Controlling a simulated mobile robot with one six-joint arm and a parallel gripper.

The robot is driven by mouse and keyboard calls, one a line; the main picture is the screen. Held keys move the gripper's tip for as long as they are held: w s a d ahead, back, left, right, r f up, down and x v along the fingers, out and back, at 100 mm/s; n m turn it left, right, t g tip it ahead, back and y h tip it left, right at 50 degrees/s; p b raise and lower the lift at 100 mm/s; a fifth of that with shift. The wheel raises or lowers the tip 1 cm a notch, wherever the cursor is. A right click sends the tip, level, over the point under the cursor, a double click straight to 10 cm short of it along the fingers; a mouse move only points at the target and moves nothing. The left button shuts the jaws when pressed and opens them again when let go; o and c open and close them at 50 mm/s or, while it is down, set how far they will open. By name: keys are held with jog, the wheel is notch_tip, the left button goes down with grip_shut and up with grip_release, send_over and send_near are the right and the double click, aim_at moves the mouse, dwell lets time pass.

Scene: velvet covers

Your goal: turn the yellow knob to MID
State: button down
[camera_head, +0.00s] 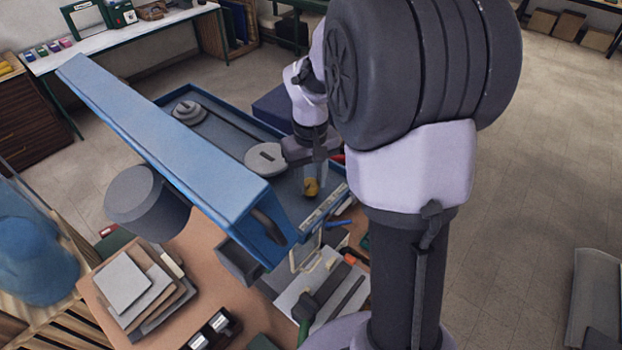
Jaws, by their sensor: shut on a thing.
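The yellow knob (311,187) sits at the near right end of a blue tray-like panel (222,172). My gripper (314,176) reaches down over the knob from above, with its fingers around it, and is shut on it. The upper part of the knob is partly hidden by the fingers. A pale strip with small marks (325,206) lies beside the knob, but its lettering is too small to read. I cannot tell which way the knob points.
A long blue beam (165,130) runs above the panel, left of my gripper. Grey discs (266,159) lie on the panel. A brown table (190,262) holds stacked plates (125,282) and loose tools. Open floor (555,170) lies to the right.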

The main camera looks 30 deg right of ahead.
aim_at(310, 182)
jog(key=shift+w, duration=0.1)
jog(key=c, duration=0.9)
grip_release()
jog(key=shift+w, duration=0.1)
notch_tip(310, 182, up, 17)
jog(key=shift+r+p, duration=0.2)
jog(key=shift+p, duration=0.6)
